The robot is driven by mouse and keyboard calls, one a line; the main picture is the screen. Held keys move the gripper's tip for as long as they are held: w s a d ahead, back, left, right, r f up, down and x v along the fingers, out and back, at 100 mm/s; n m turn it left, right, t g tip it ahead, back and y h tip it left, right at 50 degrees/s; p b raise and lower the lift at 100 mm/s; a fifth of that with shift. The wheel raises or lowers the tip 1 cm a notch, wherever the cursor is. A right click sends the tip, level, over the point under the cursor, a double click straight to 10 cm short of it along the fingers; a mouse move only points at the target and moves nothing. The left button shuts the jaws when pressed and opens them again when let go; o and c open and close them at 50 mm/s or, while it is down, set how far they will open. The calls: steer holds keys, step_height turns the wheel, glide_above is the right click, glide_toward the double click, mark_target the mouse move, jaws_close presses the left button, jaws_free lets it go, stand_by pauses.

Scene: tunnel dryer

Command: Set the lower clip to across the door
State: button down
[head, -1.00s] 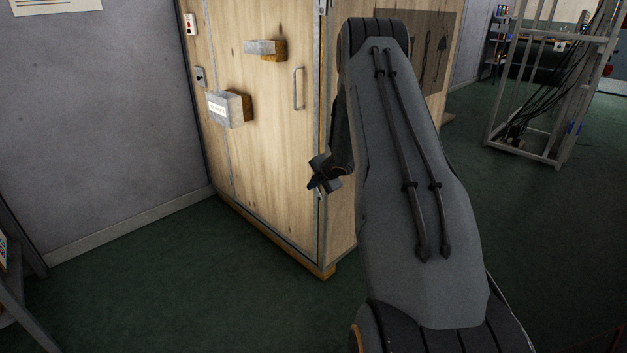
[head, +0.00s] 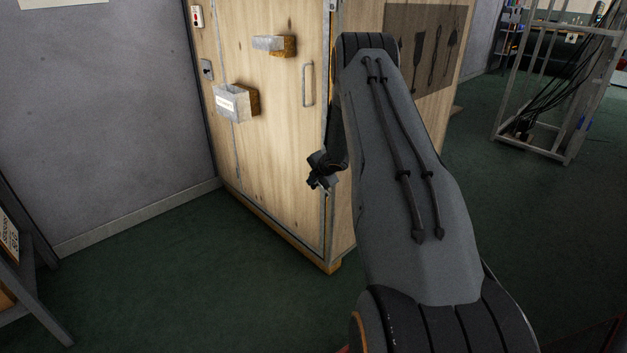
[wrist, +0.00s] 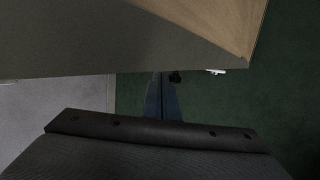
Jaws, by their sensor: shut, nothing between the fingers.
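The dryer is a tall wooden cabinet with a pale door (head: 275,150) and an upright handle (head: 308,85). A metal fitting at the door's right edge, high up, looks like the upper clip (head: 332,6). I cannot clearly make out the lower clip; my gripper and arm cover much of that edge. My gripper (head: 318,184) is shut and empty, just in front of the lower right door edge; I cannot tell whether it touches. In the wrist view its closed fingers (wrist: 163,98) reach toward a dark grey face. A small pale piece (wrist: 216,71) shows beside the wooden edge, unclear.
A metal box with a label (head: 232,103) and a bracket (head: 270,44) stick out from the door. A shelf (head: 25,265) stands at the left, a metal frame rack (head: 550,90) at the back right. Green floor (head: 180,270) is clear before the cabinet.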

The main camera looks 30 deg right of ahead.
steer(key=shift+x, duration=0.8)
steer(key=shift+a+r, duration=0.1)
steer(key=shift+a, duration=0.05)
stand_by(0.8)
steer(key=s+a+r+p, duration=0.1)
steer(key=s+r+p, duration=0.2)
steer(key=r, duration=1)
steer(key=shift+s+a, duration=0.25)
steer(key=shift+a, duration=0.15)
steer(key=shift+r, duration=0.15)
